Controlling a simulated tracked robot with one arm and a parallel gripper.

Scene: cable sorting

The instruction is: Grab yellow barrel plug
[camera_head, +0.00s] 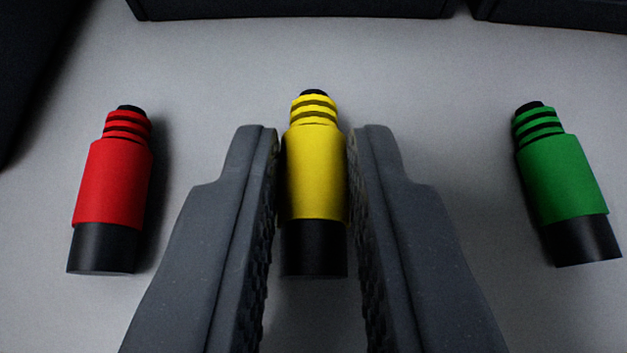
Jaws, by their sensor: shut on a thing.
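The yellow barrel plug (316,172) lies on the grey surface in the middle of the view, its ribbed, black-tipped end pointing away and its black end toward me. My gripper (314,150) has one finger on each side of it and is shut on its yellow body. The fingertips reach to about the start of the ribbed part, which sticks out beyond them.
A red barrel plug (113,185) lies to the left and a green barrel plug (563,180) to the right, both clear of my fingers. Dark box-like edges (290,8) run along the back. The grey surface (420,80) between is bare.

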